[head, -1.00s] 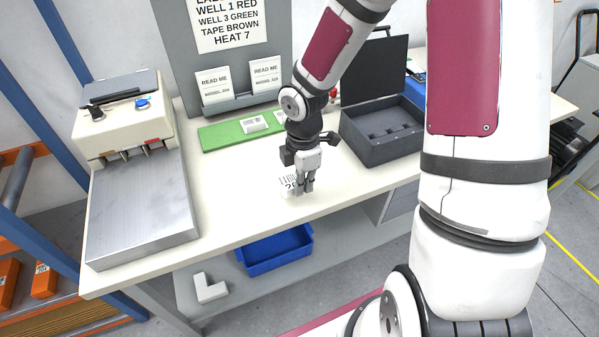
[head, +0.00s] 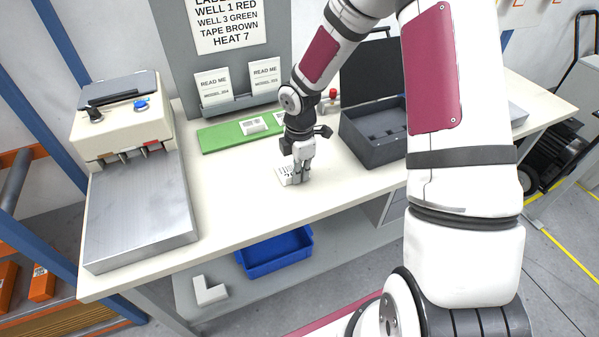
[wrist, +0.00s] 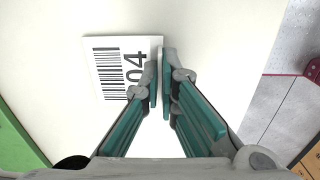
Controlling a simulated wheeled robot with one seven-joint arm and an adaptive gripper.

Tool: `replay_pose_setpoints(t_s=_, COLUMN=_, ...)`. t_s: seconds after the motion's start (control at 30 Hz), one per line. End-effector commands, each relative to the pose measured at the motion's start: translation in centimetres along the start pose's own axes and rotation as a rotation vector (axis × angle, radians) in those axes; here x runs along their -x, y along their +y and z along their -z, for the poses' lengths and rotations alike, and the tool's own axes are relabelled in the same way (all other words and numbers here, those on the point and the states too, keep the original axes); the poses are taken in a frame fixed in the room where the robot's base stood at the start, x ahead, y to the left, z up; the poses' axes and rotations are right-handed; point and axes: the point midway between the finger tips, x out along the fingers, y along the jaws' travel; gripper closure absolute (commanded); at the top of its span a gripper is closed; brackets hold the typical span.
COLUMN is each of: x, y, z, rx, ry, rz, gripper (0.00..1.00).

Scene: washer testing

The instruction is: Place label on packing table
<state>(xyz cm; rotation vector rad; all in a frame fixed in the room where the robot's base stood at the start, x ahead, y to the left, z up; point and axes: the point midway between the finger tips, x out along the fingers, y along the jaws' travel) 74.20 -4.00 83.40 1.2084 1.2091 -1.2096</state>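The label (head: 284,175) is a small white piece with black print, at the front middle of the white packing table (head: 235,210). In the wrist view the label (wrist: 110,68) shows a barcode and the digits "04". My gripper (head: 302,179) points down at the label's right side in the head view. In the wrist view my gripper's (wrist: 160,75) fingers are close together, with the label's right edge between the tips; the left finger hides part of the print. The label looks low at the tabletop; whether its whole underside touches is hard to tell.
A heat sealer-like machine (head: 125,125) with a metal plate stands at the left. A green mat (head: 222,136), READ ME cards (head: 213,88) and an open grey case (head: 372,140) line the back. A blue bin (head: 275,252) sits below. Table left of the label is clear.

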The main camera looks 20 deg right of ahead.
Motion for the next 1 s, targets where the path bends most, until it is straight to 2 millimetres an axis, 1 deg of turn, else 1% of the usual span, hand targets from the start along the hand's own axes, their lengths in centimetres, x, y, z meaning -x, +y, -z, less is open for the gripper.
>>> replay_pose_setpoints(t_s=0.17, x=-0.3, y=0.0, z=0.0, rx=0.000, ry=0.000, rz=0.001, gripper=1.00)
replay_pose_setpoints(t_s=0.2, x=-0.3, y=0.0, z=0.0, rx=0.000, ry=0.000, rz=0.000, gripper=0.91)
replay_pose_setpoints(t_s=0.27, x=-0.3, y=0.0, z=0.0, rx=0.000, ry=0.000, rz=0.000, gripper=0.77)
replay_pose_setpoints(t_s=0.3, x=-0.3, y=0.0, z=0.0, rx=0.000, ry=0.000, rz=0.000, gripper=0.75)
replay_pose_setpoints(t_s=0.57, x=-0.2, y=0.0, z=0.0, rx=0.000, ry=0.000, rz=0.000, gripper=0.75)
replay_pose_setpoints(t_s=0.67, x=0.2, y=0.0, z=0.0, rx=0.000, ry=0.000, rz=-0.001, gripper=0.75)
replay_pose_setpoints(t_s=0.77, x=1.2, y=0.1, z=0.0, rx=-0.002, ry=0.000, rz=-0.004, gripper=0.75)
replay_pose_setpoints(t_s=0.87, x=3.0, y=0.1, z=-0.1, rx=-0.002, ry=0.000, rz=-0.005, gripper=0.75)
replay_pose_setpoints(t_s=1.0, x=6.0, y=0.1, z=-0.1, rx=-0.002, ry=-0.001, rz=-0.006, gripper=0.75)
